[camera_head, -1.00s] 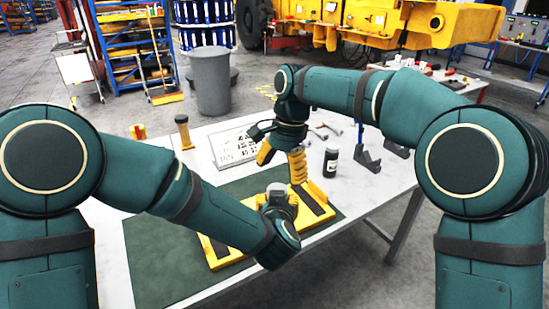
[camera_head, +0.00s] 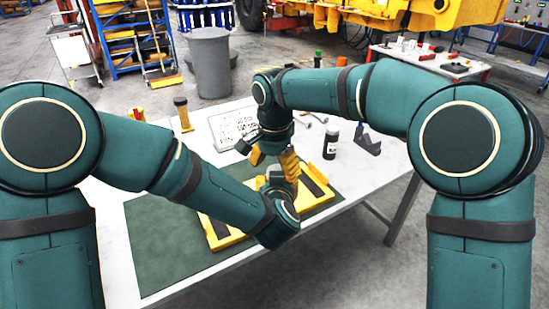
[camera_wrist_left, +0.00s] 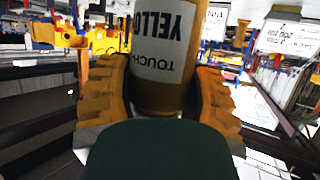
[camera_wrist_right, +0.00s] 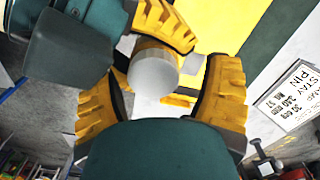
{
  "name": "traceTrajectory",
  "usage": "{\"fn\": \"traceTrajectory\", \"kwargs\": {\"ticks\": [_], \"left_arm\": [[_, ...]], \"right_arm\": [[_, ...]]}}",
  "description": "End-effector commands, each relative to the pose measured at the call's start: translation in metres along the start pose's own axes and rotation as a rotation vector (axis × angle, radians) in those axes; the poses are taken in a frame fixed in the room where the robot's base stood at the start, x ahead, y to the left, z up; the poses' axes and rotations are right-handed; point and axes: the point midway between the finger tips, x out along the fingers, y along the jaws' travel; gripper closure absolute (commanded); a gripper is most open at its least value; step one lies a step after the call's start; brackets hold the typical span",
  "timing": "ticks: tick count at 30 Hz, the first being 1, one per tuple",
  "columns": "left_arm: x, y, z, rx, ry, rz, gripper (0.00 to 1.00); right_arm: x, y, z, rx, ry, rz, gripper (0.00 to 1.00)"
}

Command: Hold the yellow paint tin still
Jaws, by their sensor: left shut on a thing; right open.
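The yellow paint tin (camera_wrist_left: 165,50) sits between the two fingers of my left gripper (camera_wrist_left: 157,72), which is shut on it. Its white label reads upside down in the left wrist view. In the right wrist view the tin's pale round lid (camera_wrist_right: 155,73) faces the camera, between the spread fingers of my right gripper (camera_wrist_right: 170,75). A left gripper finger (camera_wrist_right: 165,25) shows beside the tin there. In the head view my right gripper (camera_head: 273,162) is open and points down close to my left wrist. My left arm hides most of the left gripper there.
A green mat (camera_head: 160,250) and a yellow frame with dark strips (camera_head: 222,240) lie on the white table. The near-left mat is clear.

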Motion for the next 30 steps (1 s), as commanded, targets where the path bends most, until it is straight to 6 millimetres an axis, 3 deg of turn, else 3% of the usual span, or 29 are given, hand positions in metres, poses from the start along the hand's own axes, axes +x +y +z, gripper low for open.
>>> {"fn": "traceTrajectory", "kwargs": {"ticks": [8,9,15,23,30], "left_arm": [[-0.0001,0.0002,-0.0010,0.000,0.002,0.000,1.00],[-0.0001,0.0002,-0.0010,0.000,0.002,0.000,1.00],[-0.0006,0.0011,-0.0010,0.000,0.002,0.003,1.00],[-0.0018,0.0039,-0.0012,0.003,0.003,0.010,1.00],[-0.0025,0.0058,-0.0013,0.005,0.004,0.015,1.00]], "right_arm": [[0.0017,0.0000,-0.0001,0.000,0.000,-0.001,0.23],[0.0017,0.0000,-0.0002,0.000,0.000,-0.001,0.30],[0.0016,-0.0004,0.0000,0.000,0.000,-0.002,0.96],[0.0012,-0.0018,0.0009,-0.040,0.000,-0.006,0.97],[0.0010,-0.0017,0.0023,-0.422,0.000,-0.009,0.97]]}}
